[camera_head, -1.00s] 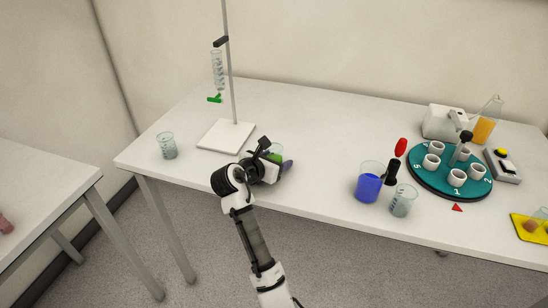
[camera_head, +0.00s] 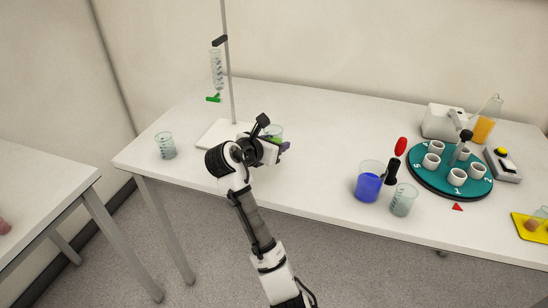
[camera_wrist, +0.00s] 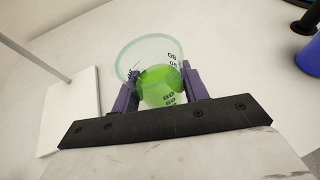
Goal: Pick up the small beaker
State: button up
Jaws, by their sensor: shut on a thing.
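In the wrist view, a small clear beaker (camera_wrist: 150,53) with green liquid and dark graduation marks sits between the two purple fingers of my gripper (camera_wrist: 158,88). The fingers press on it from both sides, so my gripper is shut on it. In the head view, my gripper (camera_head: 277,147) is over the table near the stand base, and the beaker (camera_head: 275,131) shows partly behind it. Much of the beaker is hidden by my wrist there. I cannot tell how far it is above the table.
A stand base (camera_head: 216,135) holds a burette (camera_head: 215,70) just left of my gripper. An empty beaker (camera_head: 166,146) is at the left. A blue-filled beaker (camera_head: 369,182), another clear beaker (camera_head: 403,200) and a teal carousel (camera_head: 421,177) with cups are to the right. The table (camera_head: 310,145) between is clear.

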aim_at(274, 129)
notch_tip(274, 129, up, 14)
jog(key=shift+b, duration=0.7)
